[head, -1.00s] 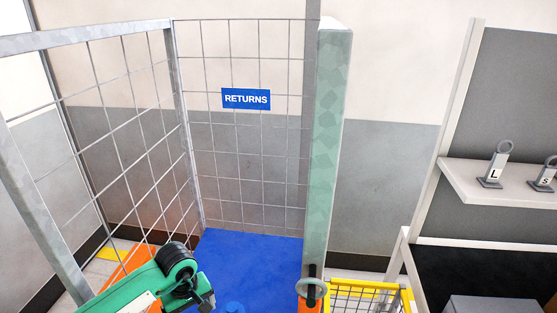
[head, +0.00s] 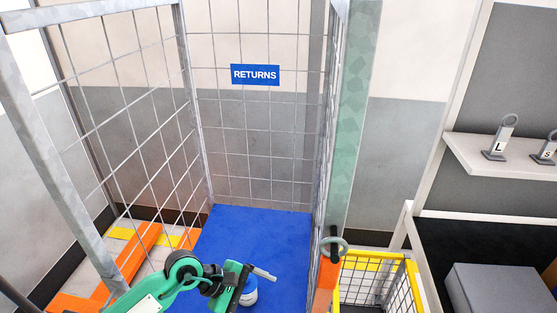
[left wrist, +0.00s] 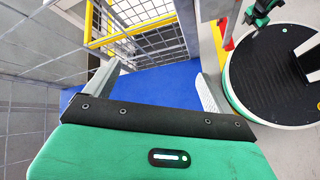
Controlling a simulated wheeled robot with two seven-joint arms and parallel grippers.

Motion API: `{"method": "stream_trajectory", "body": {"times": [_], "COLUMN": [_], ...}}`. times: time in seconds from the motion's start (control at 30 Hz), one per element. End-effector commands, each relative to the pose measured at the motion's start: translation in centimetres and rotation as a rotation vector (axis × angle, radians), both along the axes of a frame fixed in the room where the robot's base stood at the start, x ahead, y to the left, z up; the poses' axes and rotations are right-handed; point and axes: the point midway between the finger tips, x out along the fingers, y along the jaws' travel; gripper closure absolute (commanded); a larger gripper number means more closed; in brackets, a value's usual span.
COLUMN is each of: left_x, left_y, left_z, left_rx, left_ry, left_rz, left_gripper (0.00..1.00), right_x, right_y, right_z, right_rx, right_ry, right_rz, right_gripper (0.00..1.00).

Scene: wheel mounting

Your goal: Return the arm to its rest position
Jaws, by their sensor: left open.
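My left arm (head: 160,290), green with black joints, reaches in from the bottom left in the head view. My left gripper (head: 254,283) is over the blue floor of the returns cage (head: 275,235). In the left wrist view its two fingers stand wide apart with only blue floor between them (left wrist: 160,78), so it is open and empty.
Wire mesh walls enclose the cage, with a blue RETURNS sign (head: 255,75) at the back. A metal post (head: 358,130) and a yellow-rimmed wire basket (head: 378,264) stand right. A shelf (head: 480,165) holds tags L and S. A grey box (head: 500,288) lies lower right.

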Motion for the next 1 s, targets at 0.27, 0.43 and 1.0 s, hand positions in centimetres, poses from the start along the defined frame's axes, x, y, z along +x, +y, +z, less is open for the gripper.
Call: {"method": "stream_trajectory", "body": {"times": [0.27,0.43,1.0], "left_x": [-1.0,0.6,1.1], "left_y": [-5.0,-2.8,16.0], "left_z": [10.0,15.3,7.6], "left_rx": [-0.684,-1.106,2.074], "left_ry": [0.338,0.638,-1.614], "left_rz": [0.337,0.58,-1.349], "left_gripper": [0.13,0.13,0.13], "right_x": [-0.4,-0.3,0.3], "right_y": [1.5,1.5,0.2], "right_z": [-0.1,-0.1,0.0], "right_rx": [0.015,0.016,0.003], "right_ry": [0.006,0.004,-0.003], "right_rz": [-0.002,-0.002,0.0], "right_gripper": [0.18,0.18,0.18]}}
